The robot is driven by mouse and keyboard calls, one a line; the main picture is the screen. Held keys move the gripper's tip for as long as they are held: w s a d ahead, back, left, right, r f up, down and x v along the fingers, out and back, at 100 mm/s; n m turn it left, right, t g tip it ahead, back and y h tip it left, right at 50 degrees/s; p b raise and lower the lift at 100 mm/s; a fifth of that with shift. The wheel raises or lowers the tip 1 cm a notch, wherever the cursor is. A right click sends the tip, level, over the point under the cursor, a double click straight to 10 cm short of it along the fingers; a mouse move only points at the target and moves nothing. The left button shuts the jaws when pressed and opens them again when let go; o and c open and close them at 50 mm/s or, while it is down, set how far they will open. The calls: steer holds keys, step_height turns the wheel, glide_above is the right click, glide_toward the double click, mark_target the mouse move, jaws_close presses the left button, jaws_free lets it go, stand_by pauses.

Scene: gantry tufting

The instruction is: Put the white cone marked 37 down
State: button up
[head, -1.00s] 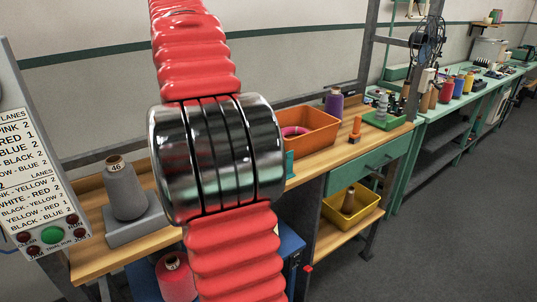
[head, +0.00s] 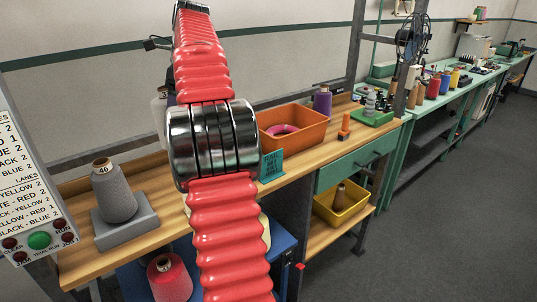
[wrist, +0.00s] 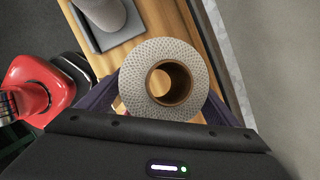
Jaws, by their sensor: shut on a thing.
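My gripper (wrist: 163,98) is shut on a white, speckled cone (wrist: 138,92), seen end-on in the wrist view. A brown tube opening (wrist: 170,82) shows in its middle. The dark fingers press on it from either side. No number shows on it. It is held above the wooden bench (wrist: 153,18), near the bench's wall side; its height above the wood is unclear. In the head view my arm hides the gripper, and a pale shape, probably this cone (head: 160,108), shows just left of the arm.
A grey cone marked 46 (head: 115,194) stands on a grey block (head: 126,232) at the bench's left. An orange bin (head: 304,131), a teal sign (head: 271,165) and a purple cone (head: 322,101) stand farther right. A pink cone (head: 169,277) sits below.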

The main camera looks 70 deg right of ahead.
steer(key=w+f+m, duration=0.1)
steer(key=w+f+m+t+h, duration=0.1)
steer(key=m, duration=0.1)
steer(key=w+d+f+m+t, duration=0.1)
steer(key=shift+w+d+f+m+h, duration=0.1)
steer(key=shift+w+m+h, duration=0.2)
steer(key=shift+m, duration=0.1)
step_height(320, 180, down, 6)
steer(key=shift+f, duration=0.15)
stand_by(0.4)
steer(key=shift+f, duration=0.1)
steer(key=shift+f, duration=1.75)
steer(key=o, duration=1.7)
steer(key=shift+s+f, duration=0.1)
